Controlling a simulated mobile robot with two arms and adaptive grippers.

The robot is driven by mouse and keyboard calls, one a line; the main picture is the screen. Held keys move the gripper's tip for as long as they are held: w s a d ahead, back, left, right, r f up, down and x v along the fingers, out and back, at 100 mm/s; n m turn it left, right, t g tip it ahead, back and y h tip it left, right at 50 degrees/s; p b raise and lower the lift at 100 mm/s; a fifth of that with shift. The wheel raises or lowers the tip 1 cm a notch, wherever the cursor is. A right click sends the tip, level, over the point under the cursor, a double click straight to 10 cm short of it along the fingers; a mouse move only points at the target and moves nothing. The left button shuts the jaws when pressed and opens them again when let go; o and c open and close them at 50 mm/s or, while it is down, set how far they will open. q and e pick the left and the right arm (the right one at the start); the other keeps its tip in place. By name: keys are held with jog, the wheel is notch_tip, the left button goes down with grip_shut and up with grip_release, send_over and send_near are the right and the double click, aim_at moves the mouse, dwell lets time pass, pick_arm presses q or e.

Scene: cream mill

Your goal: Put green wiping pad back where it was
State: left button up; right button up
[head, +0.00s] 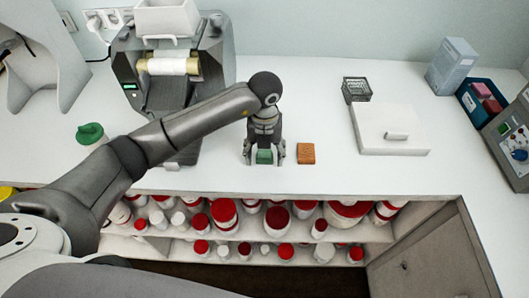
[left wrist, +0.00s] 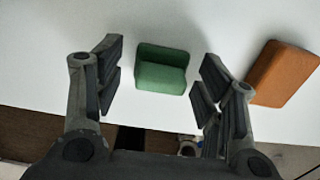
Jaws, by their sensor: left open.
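The green wiping pad (head: 264,156) lies on the white counter near its front edge. In the left wrist view the green pad (left wrist: 162,70) sits between and just beyond the fingers, with a gap on both sides. My left gripper (head: 264,158) points down over the pad, open and empty. Its two fingers also show in the left wrist view (left wrist: 162,88). The right gripper is in neither view.
An orange pad (head: 306,154) lies just right of the green one, also in the left wrist view (left wrist: 284,73). A white board (head: 385,140) lies further right. A grey machine (head: 215,65) stands behind my arm. Shelves below hold several red-lidded jars.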

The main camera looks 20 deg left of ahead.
aim_at(265, 151)
pick_arm(q)
jog(key=shift+r, duration=0.1)
jog(key=shift+r, duration=0.2)
notch_tip(265, 151, up, 12)
jog(key=b, duration=0.2)
jog(key=shift+f+b, duration=0.15)
jog(key=shift+b, duration=0.15)
